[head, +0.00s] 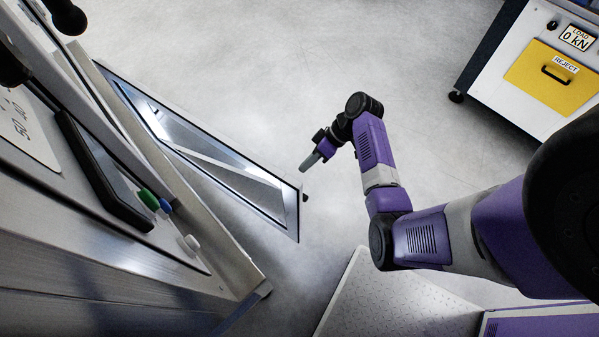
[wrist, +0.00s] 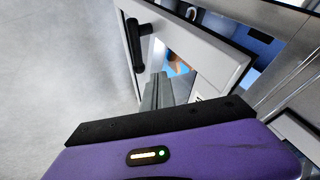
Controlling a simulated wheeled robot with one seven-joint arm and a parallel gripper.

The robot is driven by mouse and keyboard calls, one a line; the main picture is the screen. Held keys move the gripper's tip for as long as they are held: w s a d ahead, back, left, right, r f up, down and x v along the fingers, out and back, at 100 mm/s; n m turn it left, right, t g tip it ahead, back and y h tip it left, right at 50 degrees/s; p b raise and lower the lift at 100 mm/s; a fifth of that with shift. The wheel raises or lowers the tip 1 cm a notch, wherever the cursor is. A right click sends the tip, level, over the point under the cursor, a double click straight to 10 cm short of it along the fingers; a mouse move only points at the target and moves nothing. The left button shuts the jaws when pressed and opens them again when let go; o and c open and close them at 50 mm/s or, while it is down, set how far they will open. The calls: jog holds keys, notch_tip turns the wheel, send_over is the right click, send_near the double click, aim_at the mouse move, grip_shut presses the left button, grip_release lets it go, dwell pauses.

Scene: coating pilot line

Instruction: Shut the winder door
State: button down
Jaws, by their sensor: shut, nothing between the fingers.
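The winder door (head: 245,172) is a pale framed panel with a clear window, standing open at an angle from the machine at the left of the head view. In the wrist view the door (wrist: 212,52) fills the upper middle, with a black bar handle (wrist: 137,42) on its left side. My gripper (head: 305,166) is just beyond the door's free end, on the open-floor side. Its fingers (wrist: 158,90) are closed together and empty, close to the door's frame. I cannot tell whether they touch it.
The steel machine (head: 120,262) has a panel with a green button (head: 148,200) at the left. A white cabinet with a yellow REJECT drawer (head: 548,78) stands at the upper right. Grey floor (head: 270,50) is clear beyond the door and around my gripper.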

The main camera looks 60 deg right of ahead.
jog(key=shift+w+a+p, duration=0.15)
jog(key=shift+a+p, duration=0.6)
jog(key=shift+a, duration=1.25)
jog(key=shift+a, duration=0.1)
